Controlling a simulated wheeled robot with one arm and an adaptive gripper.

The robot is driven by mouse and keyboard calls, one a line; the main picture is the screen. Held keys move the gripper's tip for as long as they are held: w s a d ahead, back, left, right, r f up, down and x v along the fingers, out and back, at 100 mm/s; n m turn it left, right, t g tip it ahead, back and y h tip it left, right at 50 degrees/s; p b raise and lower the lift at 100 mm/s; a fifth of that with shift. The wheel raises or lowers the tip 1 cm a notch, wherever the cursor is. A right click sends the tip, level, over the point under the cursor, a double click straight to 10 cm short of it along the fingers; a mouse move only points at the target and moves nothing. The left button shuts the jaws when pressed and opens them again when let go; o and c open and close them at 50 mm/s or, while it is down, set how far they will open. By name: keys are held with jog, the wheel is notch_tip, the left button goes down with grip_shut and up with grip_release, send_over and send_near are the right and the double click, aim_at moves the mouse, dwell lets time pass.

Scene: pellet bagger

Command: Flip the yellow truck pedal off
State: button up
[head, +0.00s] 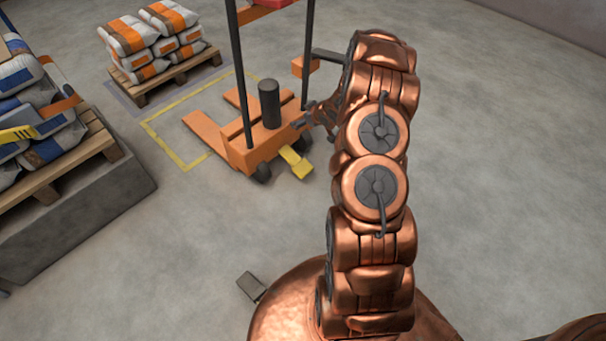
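The yellow pedal (296,163) juts out low from the near right side of the orange pallet truck (242,160) and appears tilted down toward the floor. The truck has a black cylinder (269,104), dark mast posts and two forks pointing left. My gripper (318,120) is at the truck's right side, above and slightly right of the pedal in the picture, with a gap between them. It is small and partly hidden by my arm, so its opening is unclear. I cannot tell whether it touches the truck body.
A yellow floor outline (166,150) surrounds the forks. A pallet of orange and white bags (128,38) stands behind it. Another loaded pallet (68,175) rests on a grey block (90,210) at left. A small grey object (251,286) lies near my base. Floor at right is clear.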

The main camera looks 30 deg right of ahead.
notch_tip(320, 180, down, 14)
jog(key=s+d+t+y+b, duration=0.1)
jog(key=s+d+t+b, duration=0.1)
jog(key=b, duration=0.3)
jog(key=t+y+b, duration=0.2)
jog(key=b, duration=0.4)
send_near(303, 167)
jog(key=d+x, duration=0.1)
jog(key=x, duration=0.2)
jog(key=shift+g, duration=0.3)
jog(key=shift+a+b+x, duration=0.25)
jog(key=shift+b+x, duration=0.55)
jog(key=shift+x, duration=1)
jog(key=shift+a+b+x, duration=0.2)
jog(key=shift+b+x, duration=0.55)
jog(key=shift+x, duration=1.05)
jog(key=shift+r, duration=0.1)
jog(key=c, duration=1.5)
jog(key=shift+c, duration=0.2)
jog(key=shift+r, duration=0.15)
